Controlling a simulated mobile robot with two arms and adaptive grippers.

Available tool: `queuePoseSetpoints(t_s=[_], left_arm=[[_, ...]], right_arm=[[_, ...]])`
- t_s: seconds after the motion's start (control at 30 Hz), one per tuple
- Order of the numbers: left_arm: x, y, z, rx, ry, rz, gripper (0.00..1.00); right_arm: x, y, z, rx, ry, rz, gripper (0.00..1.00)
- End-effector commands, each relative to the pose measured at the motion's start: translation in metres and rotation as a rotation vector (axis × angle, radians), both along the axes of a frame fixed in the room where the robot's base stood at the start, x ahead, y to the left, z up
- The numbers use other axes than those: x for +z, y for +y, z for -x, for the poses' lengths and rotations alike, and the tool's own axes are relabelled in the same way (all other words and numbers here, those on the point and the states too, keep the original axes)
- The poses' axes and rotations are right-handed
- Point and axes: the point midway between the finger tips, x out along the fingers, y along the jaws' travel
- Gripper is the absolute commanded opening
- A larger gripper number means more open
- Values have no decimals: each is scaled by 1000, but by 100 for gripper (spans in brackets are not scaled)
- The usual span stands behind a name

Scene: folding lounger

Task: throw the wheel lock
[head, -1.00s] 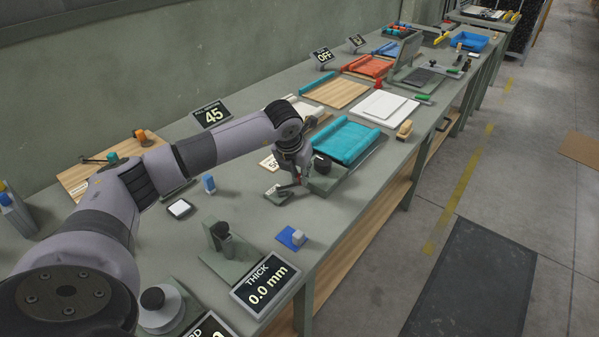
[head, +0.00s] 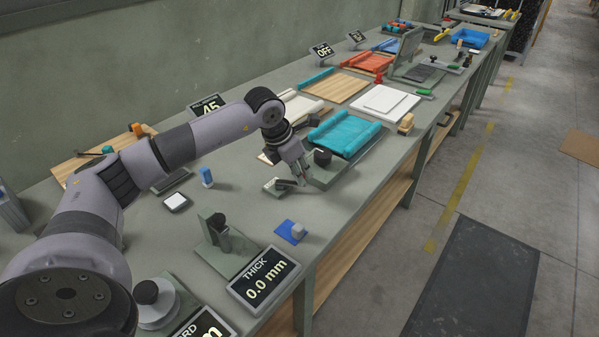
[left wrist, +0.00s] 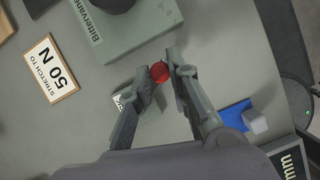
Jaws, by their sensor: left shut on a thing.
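My left gripper (head: 302,178) is low over the bench, at a small plate with a dark lever (head: 284,184), beside the grey block with a black knob (head: 322,158). In the left wrist view my left gripper (left wrist: 162,74) is shut on a red round knob (left wrist: 159,72), which sits between its fingertips. The red knob appears to belong to the wheel lock, but the fingers hide how it joins the lever. A small pale plate (left wrist: 124,100) shows partly behind one finger. My right gripper is not in view.
A teal roll and sheet (head: 345,136) lie just behind the block. A blue pad with a pale cube (head: 291,232) and the thickness display (head: 264,280) stand nearer the front edge. A "STRETCH TO 50 N" card (left wrist: 51,68) lies to the left in the wrist view.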

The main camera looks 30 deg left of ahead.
Motion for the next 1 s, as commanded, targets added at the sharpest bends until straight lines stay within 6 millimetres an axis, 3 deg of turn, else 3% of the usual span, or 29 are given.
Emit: queuePoseSetpoints(t_s=[0.5, 1.0], left_arm=[[1, -3, 21, -412, -3, 1, 0], [1, -2, 28, -548, -2, 0, 0]], right_arm=[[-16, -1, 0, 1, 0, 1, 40], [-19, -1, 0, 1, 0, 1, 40]])
